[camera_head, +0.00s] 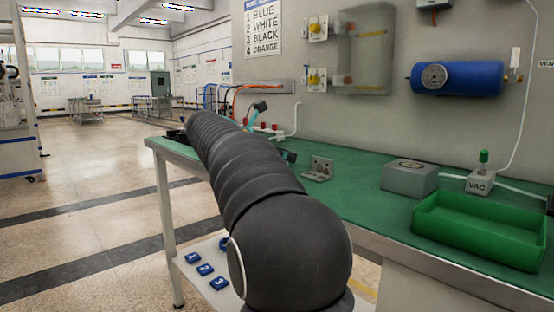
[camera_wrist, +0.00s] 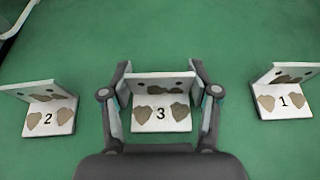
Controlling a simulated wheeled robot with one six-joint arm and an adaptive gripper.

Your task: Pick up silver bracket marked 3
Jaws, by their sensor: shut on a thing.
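The silver bracket marked 3 (camera_wrist: 160,117) is an L-shaped metal piece with dark round holes and brownish patches. In the wrist view it sits at the middle, between the two fingers of my gripper (camera_wrist: 161,100). The fingers are shut on its left and right sides. Green surface shows around it; I cannot tell whether it is lifted. In the head view my arm hides this bracket and most of my gripper.
Bracket 2 (camera_wrist: 48,110) lies to the left and bracket 1 (camera_wrist: 284,95) to the right, both apart from my fingers. In the head view, a green tray (camera_head: 440,232), a grey block (camera_head: 397,182) and a VAC valve (camera_head: 480,184) stand on the green bench (camera_head: 350,205).

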